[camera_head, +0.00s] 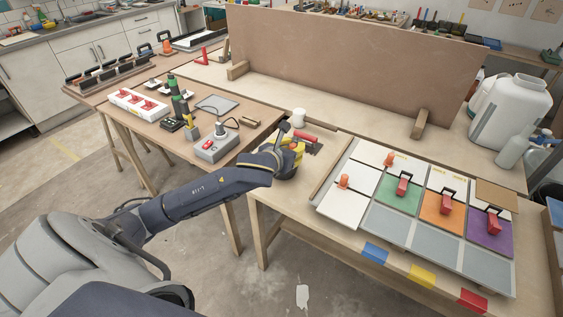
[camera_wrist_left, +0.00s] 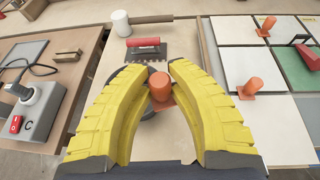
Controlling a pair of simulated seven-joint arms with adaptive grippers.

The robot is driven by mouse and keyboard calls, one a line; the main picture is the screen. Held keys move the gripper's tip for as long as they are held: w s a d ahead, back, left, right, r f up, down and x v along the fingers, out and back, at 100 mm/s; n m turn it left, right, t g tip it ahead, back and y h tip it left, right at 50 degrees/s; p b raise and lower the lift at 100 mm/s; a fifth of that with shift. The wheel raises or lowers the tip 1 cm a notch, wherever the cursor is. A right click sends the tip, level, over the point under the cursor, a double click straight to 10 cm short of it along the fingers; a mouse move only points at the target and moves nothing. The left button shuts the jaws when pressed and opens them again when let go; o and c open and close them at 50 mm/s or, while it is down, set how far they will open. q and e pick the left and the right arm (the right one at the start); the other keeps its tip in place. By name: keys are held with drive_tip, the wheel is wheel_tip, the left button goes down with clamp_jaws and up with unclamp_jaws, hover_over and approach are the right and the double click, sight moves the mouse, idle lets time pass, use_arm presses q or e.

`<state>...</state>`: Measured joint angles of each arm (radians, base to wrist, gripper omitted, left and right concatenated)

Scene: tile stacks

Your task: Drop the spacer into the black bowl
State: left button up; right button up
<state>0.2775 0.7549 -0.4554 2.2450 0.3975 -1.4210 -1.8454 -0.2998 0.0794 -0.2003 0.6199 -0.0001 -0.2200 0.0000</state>
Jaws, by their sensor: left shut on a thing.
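My left gripper (camera_wrist_left: 158,72) has its yellow fingers shut on an orange spacer (camera_wrist_left: 160,88), a knob on a flat base. The black bowl (camera_head: 287,174) is partly hidden under the gripper. In the left wrist view a piece of its dark rim (camera_wrist_left: 149,116) shows behind the spacer and fingers. The spacer appears over the bowl; its height cannot be told. My right gripper is not in view.
A red-handled notched trowel (camera_wrist_left: 143,43) and a white-headed mallet (camera_wrist_left: 121,23) lie just beyond. To the right is a tile layout with more orange spacers (camera_head: 343,181) and red-handled lifters (camera_head: 403,187). A grey switch box (camera_head: 215,148) sits on the left table.

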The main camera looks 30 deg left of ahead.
use_arm(q)
drive_tip(key=w+a+f, duration=0.2)
drive_tip(key=w+a, duration=0.3)
drive_tip(key=a, duration=0.6)
wheel_tip(320, 180, down, 6)
drive_tip(key=d+m+h, duration=0.1)
drive_tip(key=d, duration=0.1)
drive_tip(key=shift+w+f, duration=0.2)
drive_tip(key=shift+w, duration=0.2)
drive_tip(key=o, duration=0.9)
drive_tip(key=shift+c, duration=0.2)
drive_tip(key=shift+s, duration=0.1)
drive_tip(key=v, duration=1.2)
